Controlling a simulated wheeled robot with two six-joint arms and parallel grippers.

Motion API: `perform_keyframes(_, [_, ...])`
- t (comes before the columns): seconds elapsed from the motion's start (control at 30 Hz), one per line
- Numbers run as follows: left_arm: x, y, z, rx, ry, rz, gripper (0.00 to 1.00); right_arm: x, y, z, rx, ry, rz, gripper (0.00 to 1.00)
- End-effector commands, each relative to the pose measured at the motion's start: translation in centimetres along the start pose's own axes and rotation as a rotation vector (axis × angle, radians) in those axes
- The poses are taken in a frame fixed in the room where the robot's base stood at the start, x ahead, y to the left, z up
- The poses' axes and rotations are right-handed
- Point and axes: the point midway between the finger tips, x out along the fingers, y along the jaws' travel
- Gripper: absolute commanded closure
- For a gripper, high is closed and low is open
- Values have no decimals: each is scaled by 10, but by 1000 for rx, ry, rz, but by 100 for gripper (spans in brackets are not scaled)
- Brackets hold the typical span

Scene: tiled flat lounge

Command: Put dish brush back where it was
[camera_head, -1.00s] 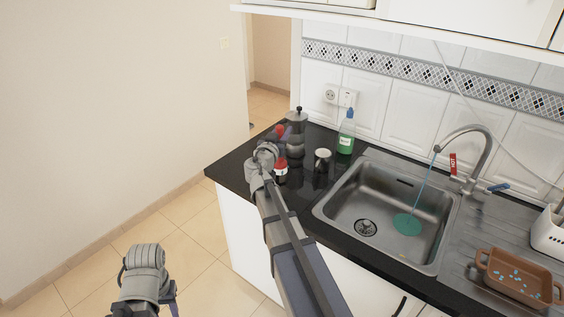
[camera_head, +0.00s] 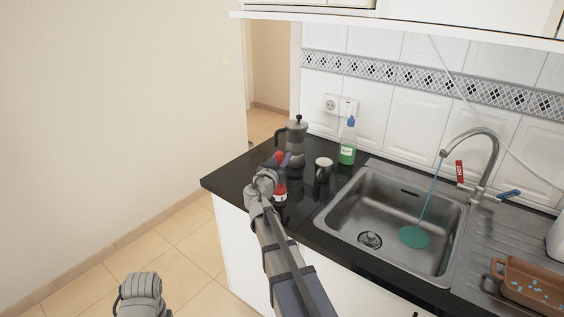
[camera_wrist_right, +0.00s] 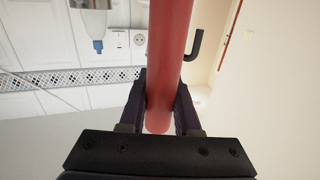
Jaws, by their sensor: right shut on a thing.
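The dish brush, seen as a red handle (camera_wrist_right: 172,40) in the right wrist view, is between the fingers of my right gripper (camera_wrist_right: 160,105), which is shut on it. In the head view my right gripper (camera_head: 283,166) is over the left part of the black counter (camera_head: 233,177). The brush's red and white lower end (camera_head: 280,194) shows below it, at or just above the counter; I cannot tell if it touches. My left gripper is out of view; only part of my left arm shows at the bottom left.
A moka pot (camera_head: 297,142) stands just behind my right gripper. A dark metal cup (camera_head: 323,172) and a green soap bottle (camera_head: 347,145) stand to the right. The steel sink (camera_head: 395,195) holds a teal disc (camera_head: 413,237) under the tap (camera_head: 487,150). A brown tray (camera_head: 535,287) is at the right.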

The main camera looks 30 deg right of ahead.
Motion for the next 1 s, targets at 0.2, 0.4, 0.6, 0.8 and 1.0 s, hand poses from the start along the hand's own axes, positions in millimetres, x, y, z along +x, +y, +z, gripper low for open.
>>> perform_keyframes(0.2, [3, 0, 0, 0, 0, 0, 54, 0, 0, 3, 0, 0, 0, 100])
perform_keyframes(0.4, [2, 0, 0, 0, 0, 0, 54, 0, 0, 2, 0, 0, 0, 51])
perform_keyframes(0.6, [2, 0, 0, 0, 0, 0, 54, 0, 0, 2, 0, 0, 0, 39])
perform_keyframes(0.8, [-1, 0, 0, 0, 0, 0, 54, 0, 0, -1, 0, 0, 0, 39])
perform_keyframes(1.0, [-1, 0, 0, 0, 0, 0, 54, -29, 1, -1, 0, 0, -3, 39])
